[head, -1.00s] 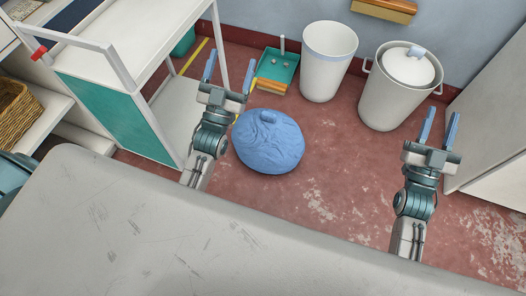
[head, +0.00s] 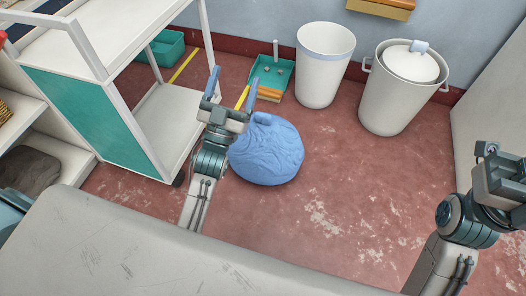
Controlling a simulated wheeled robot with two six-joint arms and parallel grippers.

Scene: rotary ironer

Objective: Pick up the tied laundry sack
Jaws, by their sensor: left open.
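The tied laundry sack (head: 268,155) is a round, wrinkled blue bundle with a small knot on top. It sits on the red floor in the middle of the head view. My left gripper (head: 232,84) is open and empty, with its two blue fingers apart. In the picture it overlaps the sack's upper left edge; I cannot tell whether it touches the sack. My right gripper (head: 500,180) is at the right edge, well away from the sack. Its fingers do not show clearly, so its opening cannot be judged.
A white trolley (head: 98,118) with a teal side panel stands at left. Behind the sack are a green dustpan (head: 271,76), a white bin (head: 324,68) and a lidded pot (head: 398,100). A pale scratched surface (head: 130,245) fills the foreground. Floor right of the sack is clear.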

